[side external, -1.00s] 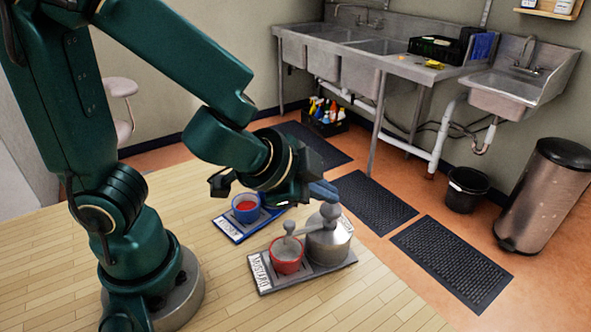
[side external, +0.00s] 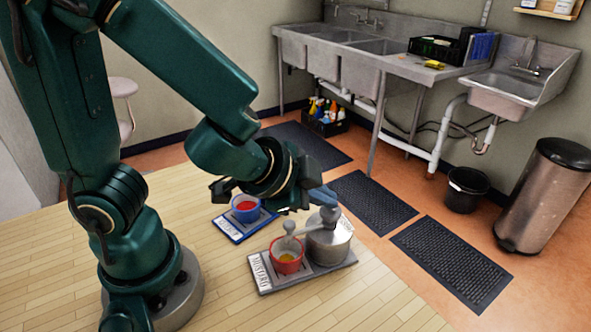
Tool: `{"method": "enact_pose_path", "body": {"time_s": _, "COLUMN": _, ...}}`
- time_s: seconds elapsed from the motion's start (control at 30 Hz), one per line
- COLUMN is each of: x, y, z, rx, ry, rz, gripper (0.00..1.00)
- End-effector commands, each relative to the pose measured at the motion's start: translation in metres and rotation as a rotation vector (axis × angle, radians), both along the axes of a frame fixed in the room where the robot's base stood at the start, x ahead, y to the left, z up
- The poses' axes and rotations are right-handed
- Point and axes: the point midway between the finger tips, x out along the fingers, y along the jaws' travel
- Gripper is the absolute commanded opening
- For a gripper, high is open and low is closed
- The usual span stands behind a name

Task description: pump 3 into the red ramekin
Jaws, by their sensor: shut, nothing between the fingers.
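The red ramekin (side external: 287,267) stands under the spout of a steel pump dispenser (side external: 328,248), with some yellow sauce inside. Both are on a grey tray (side external: 303,276) labelled "MUSTARD". My gripper (side external: 323,194) is shut, directly over the round pump knob (side external: 328,214), and appears to touch it. The exact contact is hard to see. Nothing is held in the fingers.
A blue ramekin (side external: 245,210) with red contents stands on a blue labelled tray (side external: 233,233) behind and left, beneath my wrist. The wooden table (side external: 215,280) is clear in front. Sinks, floor mats and a bin are beyond the table.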

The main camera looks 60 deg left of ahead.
Motion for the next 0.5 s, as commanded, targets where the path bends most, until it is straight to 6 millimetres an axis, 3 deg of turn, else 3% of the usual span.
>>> {"method": "enact_pose_path", "body": {"time_s": 0.5, "x": -0.0004, "y": 0.0005, "z": -0.0065, "rx": 0.002, "ry": 0.002, "rz": 0.001, "gripper": 0.00}}
